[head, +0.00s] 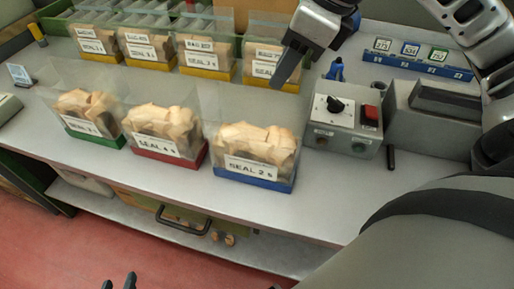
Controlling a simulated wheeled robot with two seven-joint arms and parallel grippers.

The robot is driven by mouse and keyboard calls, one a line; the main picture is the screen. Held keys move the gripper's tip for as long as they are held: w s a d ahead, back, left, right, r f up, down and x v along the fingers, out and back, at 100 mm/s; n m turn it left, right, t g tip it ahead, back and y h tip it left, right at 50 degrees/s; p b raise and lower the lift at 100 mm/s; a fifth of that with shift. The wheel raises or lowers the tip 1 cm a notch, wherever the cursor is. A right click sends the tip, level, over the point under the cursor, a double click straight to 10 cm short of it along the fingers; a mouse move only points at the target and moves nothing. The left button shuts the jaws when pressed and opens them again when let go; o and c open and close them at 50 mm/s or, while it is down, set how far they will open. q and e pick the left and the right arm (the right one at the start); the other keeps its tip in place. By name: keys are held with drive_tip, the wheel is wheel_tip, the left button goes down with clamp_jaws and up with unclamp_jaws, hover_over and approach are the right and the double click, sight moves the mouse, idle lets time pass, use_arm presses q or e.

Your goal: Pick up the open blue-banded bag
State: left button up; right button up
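The blue-banded bag (262,182) stands upright at the right end of the front row on the bench. It is clear, with a blue band at its foot, tan pieces inside and a white label starting "SEAL 2". Its clear top looks open. My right gripper (291,66) is above and behind this bag, apart from it. One dark finger shows clearly, so its opening is unclear. My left gripper (119,283) shows only as two dark fingertips at the bottom edge, spread apart and empty, in front of the bench.
A red-banded bag (165,155) and a green-banded bag (95,137) stand to the left. Several yellow-banded bags (208,69) stand behind. A grey control box (343,138) with a black knob and sealing machine (432,125) stand right. Bench front (190,195) is clear.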

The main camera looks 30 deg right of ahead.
sight(261, 103)
drive_tip(key=x, duration=0.8)
drive_tip(key=shift+w+f, duration=0.1)
drive_tip(key=shift+w, duration=0.2)
drive_tip(key=shift+w+a+f, duration=0.1)
drive_tip(key=shift+f, duration=0.15)
drive_tip(key=shift+f+b, duration=0.25)
drive_tip(key=shift+b, duration=0.2)
drive_tip(key=shift+c, duration=0.3)
clamp_jaws()
idle(1.2)
